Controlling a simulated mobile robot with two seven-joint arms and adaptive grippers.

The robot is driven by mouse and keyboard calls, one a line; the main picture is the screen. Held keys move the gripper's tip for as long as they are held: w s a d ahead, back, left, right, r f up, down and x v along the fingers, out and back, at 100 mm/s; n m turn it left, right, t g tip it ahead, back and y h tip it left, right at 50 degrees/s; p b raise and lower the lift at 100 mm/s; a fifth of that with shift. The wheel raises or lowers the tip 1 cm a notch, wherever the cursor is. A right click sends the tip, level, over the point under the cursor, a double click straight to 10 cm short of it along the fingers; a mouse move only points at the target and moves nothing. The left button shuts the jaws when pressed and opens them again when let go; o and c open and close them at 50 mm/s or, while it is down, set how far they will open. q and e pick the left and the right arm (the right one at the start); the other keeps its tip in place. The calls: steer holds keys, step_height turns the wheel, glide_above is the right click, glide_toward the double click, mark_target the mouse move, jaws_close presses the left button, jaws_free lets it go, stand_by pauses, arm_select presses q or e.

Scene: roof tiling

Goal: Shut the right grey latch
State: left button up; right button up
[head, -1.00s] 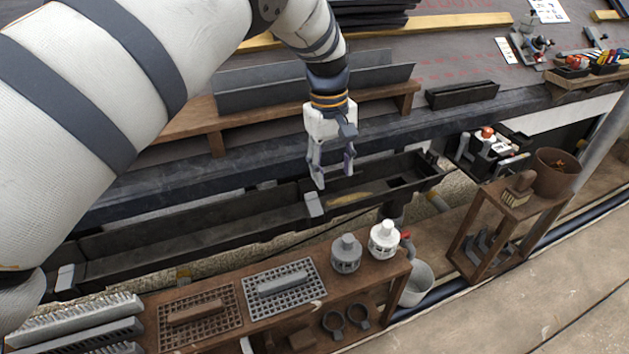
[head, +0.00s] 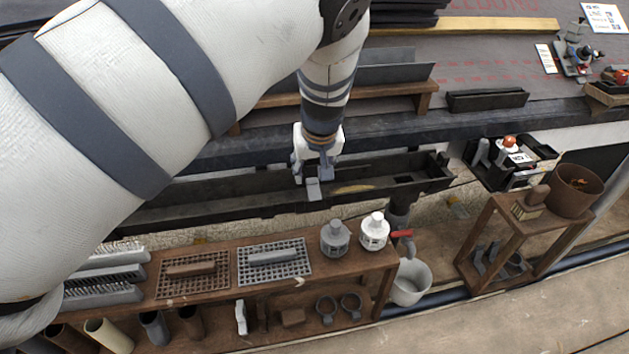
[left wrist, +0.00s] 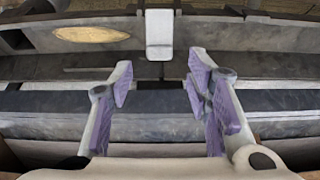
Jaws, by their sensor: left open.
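The right grey latch (head: 313,188) is a small light-grey tab at the front edge of the dark gutter (head: 240,199). In the left wrist view the latch (left wrist: 159,32) is at the top middle, beyond the fingertips. I cannot tell whether it is fully raised or lowered. My left gripper (head: 312,174) points down at the gutter just behind the latch, with its fingers apart. In the left wrist view the gripper (left wrist: 162,75) is open and empty, with the latch lined up near the middle of the gap. My right gripper is not in view.
A yellowish patch (head: 354,188) lies in the gutter right of the latch. The roof edge (head: 400,133) runs close behind the gripper.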

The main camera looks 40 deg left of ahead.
mark_target(312, 178)
arm_select(q)
steer(key=b+x, duration=0.1)
steer(key=x, duration=0.2)
steer(key=shift+w+a+f, duration=0.1)
steer(key=shift+w+f, duration=0.05)
steer(key=shift+f, duration=0.2)
steer(key=shift+r, duration=0.1)
jaws_close()
